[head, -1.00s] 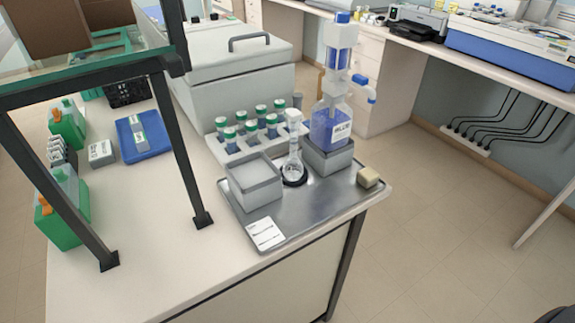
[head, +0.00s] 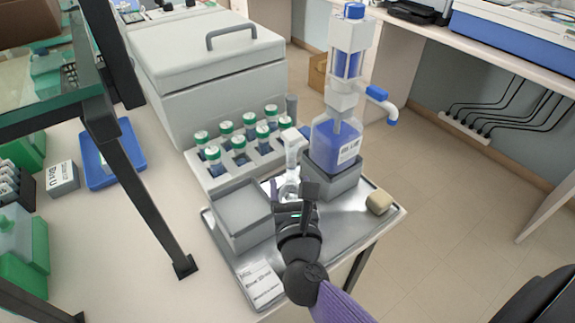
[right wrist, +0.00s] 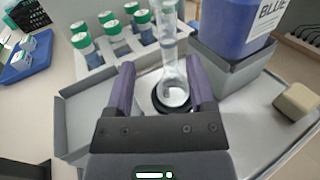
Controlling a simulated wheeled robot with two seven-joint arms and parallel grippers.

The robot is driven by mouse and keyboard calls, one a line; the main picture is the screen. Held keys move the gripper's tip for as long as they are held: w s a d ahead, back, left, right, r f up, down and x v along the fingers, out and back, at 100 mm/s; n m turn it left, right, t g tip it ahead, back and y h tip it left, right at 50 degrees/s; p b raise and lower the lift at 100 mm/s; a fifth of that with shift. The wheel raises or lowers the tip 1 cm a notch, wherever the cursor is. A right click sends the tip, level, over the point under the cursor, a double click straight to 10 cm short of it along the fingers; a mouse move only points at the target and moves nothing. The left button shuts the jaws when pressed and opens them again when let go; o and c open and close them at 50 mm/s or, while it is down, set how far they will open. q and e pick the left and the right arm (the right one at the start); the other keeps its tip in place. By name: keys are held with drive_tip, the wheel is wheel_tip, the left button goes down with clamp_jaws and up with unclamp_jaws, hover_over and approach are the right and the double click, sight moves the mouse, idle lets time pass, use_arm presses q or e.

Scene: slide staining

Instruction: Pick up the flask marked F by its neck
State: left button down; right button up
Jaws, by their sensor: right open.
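The clear glass flask (head: 292,155) stands upright on the metal tray (head: 335,240), between a grey box and the blue bottle's stand. Its base sits in a dark ring, seen in the right wrist view (right wrist: 175,95). No letter F is readable on it. My right gripper (head: 295,195) is in front of the flask and hides its lower part in the head view. In the right wrist view the two fingers (right wrist: 162,88) are open and appear on either side of the flask, with nothing gripped. My left gripper is not in view.
A blue-filled dispenser bottle (head: 335,140) stands on a grey block just right of the flask. A grey box (head: 243,208) is at its left. A rack of green-capped vials (head: 238,145) is behind. A beige block (head: 379,202) and a label card (head: 260,285) lie on the tray.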

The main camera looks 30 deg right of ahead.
sight(292, 166)
drive_tip(key=x, duration=0.8)
drive_tip(key=shift+d+r+b, duration=0.15)
drive_tip(key=shift+d+b, duration=0.25)
drive_tip(key=shift+d, duration=0.1)
clamp_jaws()
